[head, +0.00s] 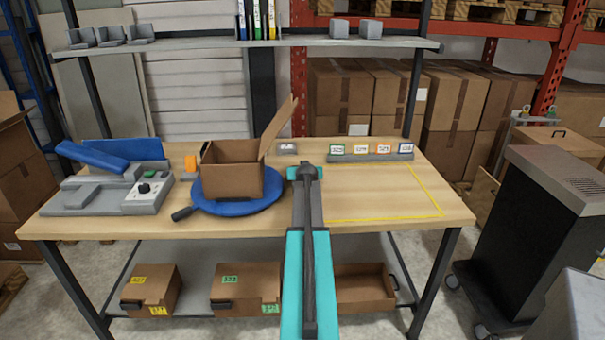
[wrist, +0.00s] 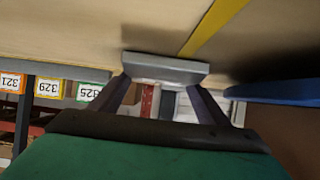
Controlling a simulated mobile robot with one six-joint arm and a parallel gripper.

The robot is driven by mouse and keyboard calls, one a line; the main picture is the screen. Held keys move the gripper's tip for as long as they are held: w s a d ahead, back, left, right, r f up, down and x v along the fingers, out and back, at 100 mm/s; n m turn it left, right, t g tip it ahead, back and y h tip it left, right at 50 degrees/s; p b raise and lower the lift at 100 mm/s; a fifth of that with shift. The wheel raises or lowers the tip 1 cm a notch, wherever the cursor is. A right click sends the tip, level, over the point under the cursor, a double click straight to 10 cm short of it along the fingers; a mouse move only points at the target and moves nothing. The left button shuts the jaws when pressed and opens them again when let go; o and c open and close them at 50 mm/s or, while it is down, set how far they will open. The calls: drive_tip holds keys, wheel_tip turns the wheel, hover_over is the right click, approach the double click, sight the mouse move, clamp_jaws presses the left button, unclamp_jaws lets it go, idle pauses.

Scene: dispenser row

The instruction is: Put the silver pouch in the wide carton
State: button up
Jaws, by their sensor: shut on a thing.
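My gripper (head: 305,172) is over the table, to the right of the carton, with its far end near the table's back half. In the wrist view my gripper (wrist: 165,85) is shut on a flat silver-grey thing, which looks like the silver pouch (wrist: 165,68). In the head view the pouch is mostly hidden by the gripper and I cannot make it out clearly. An open brown carton (head: 230,182) stands on a blue turntable (head: 262,206), its one tall flap (head: 278,127) raised on the right. The carton's inside is only partly visible.
A grey sealing machine (head: 148,200) stands at the table's left. A small grey block (head: 287,148) and a row of numbered labels (head: 370,157) sit along the back. A yellow-outlined area (head: 385,195) on the right is clear. A shelf (head: 200,46) runs above.

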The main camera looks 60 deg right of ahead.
drive_tip(key=shift+f, duration=0.15)
drive_tip(key=o, duration=1.1)
drive_tip(key=shift+r, duration=0.2)
drive_tip(key=shift+b+v, duration=0.7)
drive_tip(key=shift+v, duration=5.3)
drive_tip(key=shift+f, duration=0.1)
